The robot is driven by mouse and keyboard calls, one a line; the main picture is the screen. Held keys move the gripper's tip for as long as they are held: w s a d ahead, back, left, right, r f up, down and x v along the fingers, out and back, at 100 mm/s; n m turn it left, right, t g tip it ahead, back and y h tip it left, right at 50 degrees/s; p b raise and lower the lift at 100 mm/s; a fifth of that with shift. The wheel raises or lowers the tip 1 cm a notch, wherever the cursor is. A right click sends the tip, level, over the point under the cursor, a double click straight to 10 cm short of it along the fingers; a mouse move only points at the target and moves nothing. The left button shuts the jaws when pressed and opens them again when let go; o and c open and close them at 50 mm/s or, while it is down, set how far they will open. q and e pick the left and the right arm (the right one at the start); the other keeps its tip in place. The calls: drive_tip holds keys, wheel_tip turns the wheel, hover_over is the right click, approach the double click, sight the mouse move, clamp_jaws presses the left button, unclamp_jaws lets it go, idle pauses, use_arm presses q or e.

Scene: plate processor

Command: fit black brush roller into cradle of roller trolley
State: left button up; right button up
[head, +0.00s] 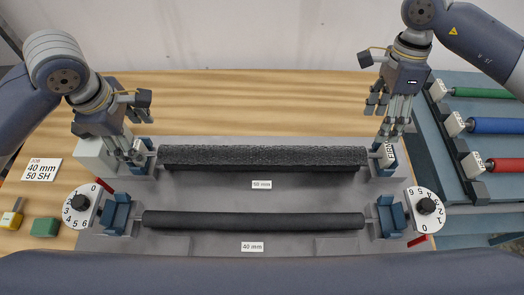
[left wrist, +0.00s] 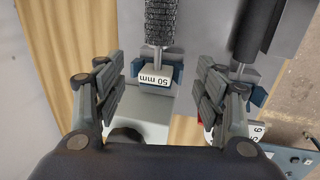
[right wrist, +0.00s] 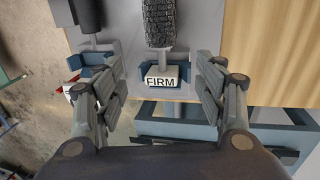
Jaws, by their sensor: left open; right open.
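The black brush roller (head: 262,156), with a bristly surface, lies across the rear of a grey base, its ends at blue holders. Its bristles also show in the left wrist view (left wrist: 160,22) and right wrist view (right wrist: 157,25). My left gripper (head: 128,148) is open at its left end, the fingers either side of the "50 mm" tag (left wrist: 155,79). My right gripper (head: 388,122) is open over its right end, the fingers either side of the "FIRM" tag (right wrist: 161,80). The blue-framed rack (head: 456,183) at the right looks like the roller trolley; its near part is cut off.
A smooth black roller (head: 252,221) lies in front, between blue holders and two numbered dials (head: 82,207) (head: 425,207). Green (head: 485,92), blue (head: 495,125) and red (head: 505,165) rollers lie on the rack. A green block (head: 45,228) sits at left. Wooden tabletop behind is clear.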

sight(156, 153)
use_arm(q)
drive_tip(key=f, duration=0.3)
drive_tip(key=w+f, duration=0.1)
drive_tip(key=f, duration=0.3)
drive_tip(key=w+f, duration=0.1)
drive_tip(key=f, duration=0.2)
drive_tip(key=shift+w+f, duration=0.2)
drive_tip(key=shift+f, duration=0.15)
use_arm(e)
drive_tip(key=f, duration=0.3)
drive_tip(key=s+f, duration=0.1)
drive_tip(key=f, duration=0.6)
drive_tip(key=shift+s+f, duration=0.35)
drive_tip(key=shift+s, duration=0.05)
use_arm(q)
drive_tip(key=shift+c, duration=0.5)
use_arm(e)
drive_tip(key=shift+c, duration=0.5)
use_arm(q)
clamp_jaws()
use_arm(e)
clamp_jaws()
